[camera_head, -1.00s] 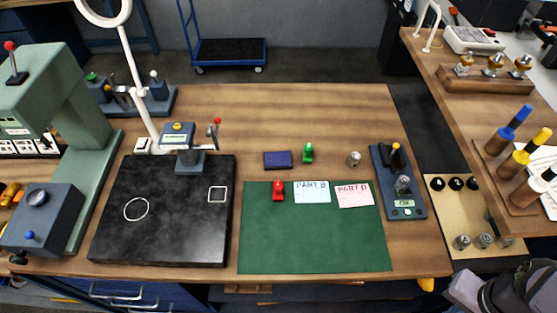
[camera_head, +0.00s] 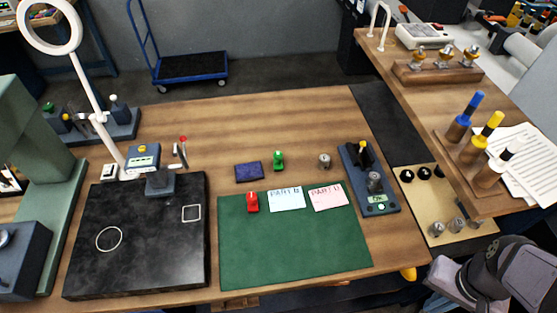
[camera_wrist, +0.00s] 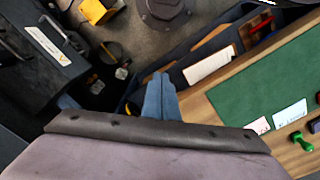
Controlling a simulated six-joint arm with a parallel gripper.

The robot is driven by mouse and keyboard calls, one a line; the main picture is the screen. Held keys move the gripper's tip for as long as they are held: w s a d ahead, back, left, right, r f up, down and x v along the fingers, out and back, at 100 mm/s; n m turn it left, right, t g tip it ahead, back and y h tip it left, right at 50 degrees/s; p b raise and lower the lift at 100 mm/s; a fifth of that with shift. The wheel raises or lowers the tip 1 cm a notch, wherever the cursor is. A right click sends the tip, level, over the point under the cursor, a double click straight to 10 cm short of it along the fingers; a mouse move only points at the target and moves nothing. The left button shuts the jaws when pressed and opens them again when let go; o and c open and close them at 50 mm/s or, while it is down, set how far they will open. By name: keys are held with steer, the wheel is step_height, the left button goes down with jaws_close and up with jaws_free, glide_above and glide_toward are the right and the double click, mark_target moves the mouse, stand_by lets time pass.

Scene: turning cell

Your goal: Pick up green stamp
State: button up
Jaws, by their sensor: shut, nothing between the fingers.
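The green stamp (camera_head: 278,160) stands upright on the wooden table, behind the green mat (camera_head: 290,240) and just right of a dark blue ink pad (camera_head: 248,171). The green stamp also shows at the right edge of the wrist view (camera_wrist: 302,141). My gripper (camera_wrist: 160,80) is shut and empty in the wrist view, off the table's edge and well apart from the stamp. In the head view my arm is at the lower right, and its fingertips cannot be made out there.
A red stamp (camera_head: 252,202) and two cards, Part B (camera_head: 287,199) and a pink one (camera_head: 328,197), lie on the mat. A metal knob-like part (camera_head: 324,160) and a dark gauge fixture (camera_head: 369,180) stand to the right. A black plate (camera_head: 140,240) is at left.

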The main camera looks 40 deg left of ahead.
steer(key=o, duration=1.1)
steer(key=shift+w, duration=0.1)
steer(key=w+a+n+t+b, duration=0.1)
steer(key=w+a+n+b, duration=0.1)
steer(key=w+a, duration=0.7)
steer(key=n+t+y+b, duration=0.1)
steer(key=n+t+b, duration=0.1)
steer(key=n+b, duration=0.1)
glide_above(277, 156)
steer(key=w+d, duration=0.3)
steer(key=d, duration=1.3)
steer(key=shift+n+t+y, duration=0.5)
steer(key=shift+n+y, duration=0.3)
steer(key=shift+n, duration=0.1)
steer(key=s+a, duration=0.1)
steer(key=a, duration=0.4)
steer(key=s+a+f, duration=0.1)
steer(key=s+a, duration=0.1)
steer(key=a, duration=0.3)
steer(key=s+a+f+b, duration=0.1)
steer(key=s+a, duration=0.1)
steer(key=a, duration=0.3)
steer(key=shift+f, duration=0.15)
steer(key=shift+p+x, duration=0.5)
steer(key=shift+x, duration=0.55)
steer(key=shift+w+d+f, duration=0.1)
